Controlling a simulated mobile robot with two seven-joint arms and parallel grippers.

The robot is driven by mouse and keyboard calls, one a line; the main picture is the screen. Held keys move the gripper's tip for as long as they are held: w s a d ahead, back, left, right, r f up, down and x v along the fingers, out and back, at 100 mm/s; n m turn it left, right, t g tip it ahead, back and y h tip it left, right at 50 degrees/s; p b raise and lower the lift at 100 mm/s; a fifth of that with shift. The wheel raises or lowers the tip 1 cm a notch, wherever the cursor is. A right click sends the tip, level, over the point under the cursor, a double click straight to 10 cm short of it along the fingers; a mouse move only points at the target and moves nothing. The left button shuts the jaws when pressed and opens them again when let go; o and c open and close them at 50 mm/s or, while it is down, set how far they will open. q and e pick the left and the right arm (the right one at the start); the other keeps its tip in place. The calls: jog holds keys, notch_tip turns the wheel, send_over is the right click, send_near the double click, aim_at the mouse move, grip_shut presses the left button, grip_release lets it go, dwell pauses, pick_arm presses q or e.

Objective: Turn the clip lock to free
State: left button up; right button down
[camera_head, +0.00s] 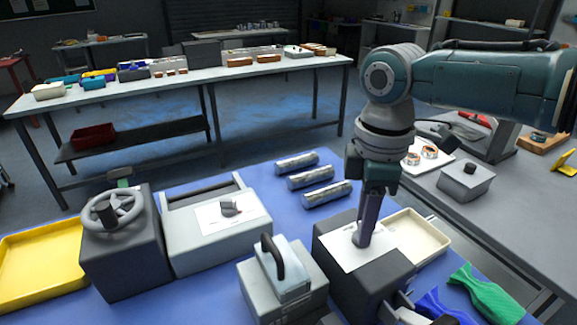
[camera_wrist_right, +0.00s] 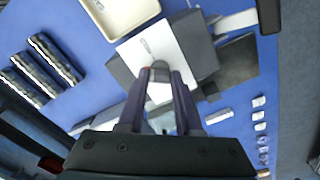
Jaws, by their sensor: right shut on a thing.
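A dark grey box (camera_head: 335,258) with a white plate (camera_head: 340,243) on top stands on the blue mat. My right gripper (camera_head: 362,240) points down over the plate. In the right wrist view the gripper (camera_wrist_right: 161,76) is shut on a small grey knob, apparently the clip lock (camera_wrist_right: 160,93), at the plate's middle. The fingers hide most of it, so its turn angle cannot be told. The white plate (camera_wrist_right: 185,52) and the dark box (camera_wrist_right: 206,57) also show there. My left gripper is not in view.
A pale tray (camera_head: 440,240) stands right of the box. A grey box with a black handle (camera_head: 262,295) is close on its left. Several metal cylinders (camera_head: 310,177) lie behind. A handwheel box (camera_head: 125,255) and a yellow tray (camera_head: 40,268) are farther left.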

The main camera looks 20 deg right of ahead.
jog(key=n, duration=0.5)
jog(key=shift+a, duration=0.1)
jog(key=shift+n, duration=0.9)
jog(key=shift+r, duration=0.1)
jog(key=c, duration=0.6)
grip_release()
notch_tip(320, 180, up, 10)
jog(key=shift+f, duration=0.1)
